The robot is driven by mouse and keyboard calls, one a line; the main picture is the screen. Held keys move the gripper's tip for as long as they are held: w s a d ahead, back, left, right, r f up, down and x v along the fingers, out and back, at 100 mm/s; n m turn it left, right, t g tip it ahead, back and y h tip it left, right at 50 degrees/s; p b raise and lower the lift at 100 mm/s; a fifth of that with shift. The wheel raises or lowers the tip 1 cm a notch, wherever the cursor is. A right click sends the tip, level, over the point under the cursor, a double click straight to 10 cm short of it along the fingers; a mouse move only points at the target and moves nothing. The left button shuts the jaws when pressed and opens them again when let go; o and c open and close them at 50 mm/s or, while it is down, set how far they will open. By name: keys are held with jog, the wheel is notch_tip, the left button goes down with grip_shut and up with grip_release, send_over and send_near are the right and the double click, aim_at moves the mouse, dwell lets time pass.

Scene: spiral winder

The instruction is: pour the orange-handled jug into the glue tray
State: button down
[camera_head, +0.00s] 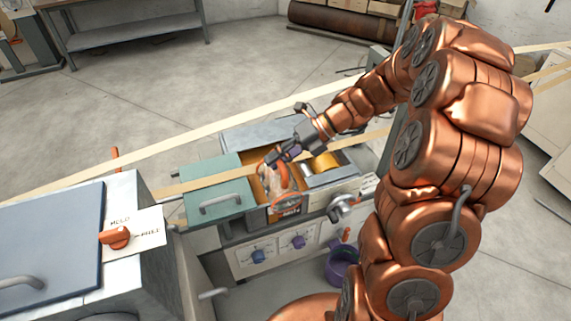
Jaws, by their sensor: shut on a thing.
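My gripper (281,156) is shut on the jug's orange handle (267,159). The clear jug (283,182) hangs below and left of my wrist, over the left part of the open glue tray (328,191). It looks tilted, and amber colour shows in or behind it. I cannot tell if anything is flowing from it. The jug hides part of the tray. A yellow roller (325,161) and a metal roller (320,177) show at the tray's right.
A green lid (217,186) with a handle adjoins the tray's left. A tan paper strip (190,184) crosses the machine. A clamp-like metal fitting (343,208) juts from the front. A purple bucket (342,266) stands below. The grey cabinet (50,245) fills the lower left.

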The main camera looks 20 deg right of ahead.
aim_at(285, 174)
jog(key=shift+s+r+n+t+b, duration=0.2)
jog(key=shift+s+n+t+b, duration=0.3)
jog(key=shift+s+b, duration=0.4)
jog(key=shift+s+r+n+t+b, duration=0.2)
jog(key=shift+s+n+t+b, duration=0.2)
jog(key=shift+s+t+b, duration=0.35)
jog(key=shift+s+r+b, duration=0.3)
jog(key=shift+s+b, duration=0.1)
jog(key=shift+s, duration=0.05)
jog(key=shift+s+f+n+t+b, duration=0.35)
jog(key=shift+s+n+b, duration=0.15)
jog(key=shift+b, duration=0.65)
jog(key=shift+s+f+n+t+y+b, duration=0.15)
jog(key=shift+s+n+t+y+b, duration=0.25)
jog(key=shift+b, duration=0.75)
jog(key=shift+s+n+t+b, duration=0.4)
jog(key=shift+s+b, duration=0.1)
jog(key=shift+b, duration=0.35)
jog(key=shift+s+r, duration=0.15)
jog(key=shift+r, duration=0.1)
